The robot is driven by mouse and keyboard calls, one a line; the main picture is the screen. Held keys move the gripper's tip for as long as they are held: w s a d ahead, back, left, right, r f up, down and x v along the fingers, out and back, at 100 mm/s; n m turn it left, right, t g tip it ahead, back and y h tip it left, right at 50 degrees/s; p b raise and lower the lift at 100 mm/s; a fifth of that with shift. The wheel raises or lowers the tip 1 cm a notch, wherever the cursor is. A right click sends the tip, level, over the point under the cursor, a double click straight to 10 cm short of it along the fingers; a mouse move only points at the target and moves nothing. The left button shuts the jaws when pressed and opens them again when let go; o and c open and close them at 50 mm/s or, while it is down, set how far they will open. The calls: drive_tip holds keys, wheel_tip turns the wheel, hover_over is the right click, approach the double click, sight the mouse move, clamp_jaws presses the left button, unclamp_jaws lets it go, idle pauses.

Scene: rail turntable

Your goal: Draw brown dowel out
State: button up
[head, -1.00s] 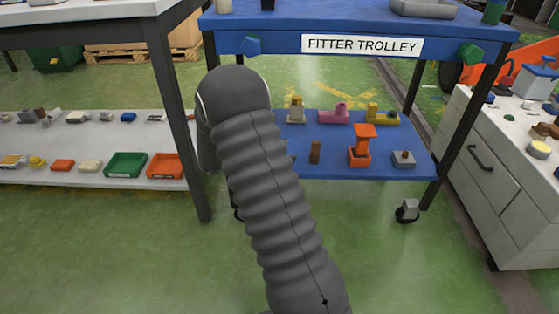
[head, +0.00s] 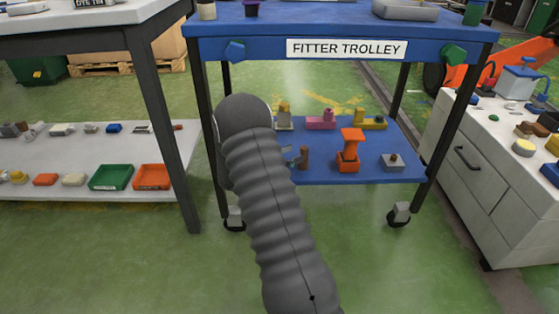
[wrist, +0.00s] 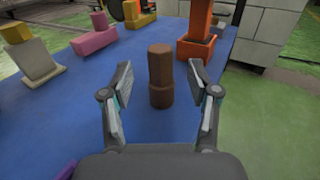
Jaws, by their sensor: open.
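My gripper (wrist: 161,85) is open and empty, with one finger to the left and one to the right of the dowel, gaps on both sides. The dowel is nearly centred, at or just beyond the fingertips; exact depth is unclear. In the head view, the dowel (head: 304,158) shows just right of my arm, which hides most of my gripper.
An orange stepped block (head: 349,150) stands right of the dowel, and a grey block (head: 392,162) farther right. Pink (head: 321,119) and yellow (head: 370,120) pieces stand behind. The trolley's upper deck (head: 260,27) and its dark legs (head: 203,130) frame the shelf.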

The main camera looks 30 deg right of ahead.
sight(304, 148)
drive_tip(key=shift+d, duration=2.45)
drive_tip(key=shift+c, duration=0.2)
clamp_jaws()
